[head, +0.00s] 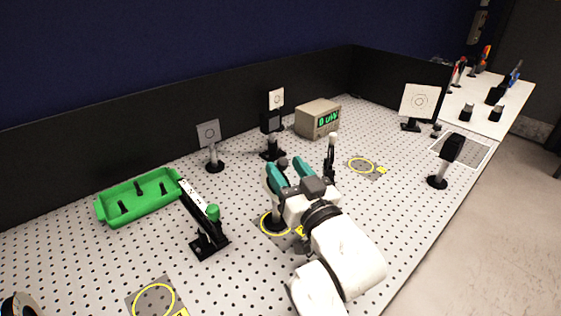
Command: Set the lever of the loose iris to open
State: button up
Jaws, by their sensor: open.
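My gripper (286,170) has teal fingers and stands over the middle of the perforated table. Its fingers are apart. A small dark rounded part (283,162) shows between or just beyond the fingertips; I cannot tell whether they touch it. Below the gripper, a dark post base (275,224) stands in a yellow ring marking. My gripper and arm hide most of what stands there, so I cannot make out the loose iris or its lever setting for sure. An upright post with a white top (331,143) stands just behind and right of the gripper.
A green tray (105,209) holds several black posts. Behind are a target card (208,133), a dark mount (271,123) and a meter (318,118). Another ring (361,166) at right is empty.

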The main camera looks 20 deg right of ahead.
jog(key=s, duration=0.6)
jog(key=shift+s+d+f+b, duration=0.15)
jog(key=shift+s+f+b, duration=0.15)
jog(key=shift+s+f, duration=0.1)
jog(key=shift+w, duration=0.1)
